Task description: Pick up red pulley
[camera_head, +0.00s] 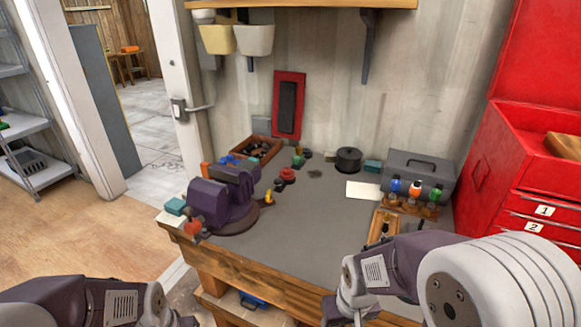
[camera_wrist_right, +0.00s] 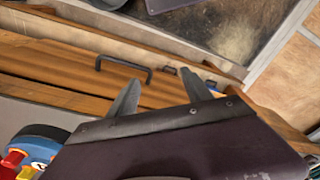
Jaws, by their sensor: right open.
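A small red round thing (camera_head: 287,174), which looks like the red pulley, lies on the grey top of the workbench (camera_head: 315,219), behind and right of the purple vise. It is small in the head view, so its details are unclear. My right gripper shows in the right wrist view (camera_wrist_right: 160,94) with its two grey fingers spread apart and nothing between them. In the head view my right arm hangs at the bench's front right, well apart from the red thing. My left arm shows at the bottom left; its fingers are out of view.
The purple vise (camera_head: 222,197) stands at the bench's front left. A red cabinet (camera_head: 493,147) stands at right. The middle front of the bench is clear.

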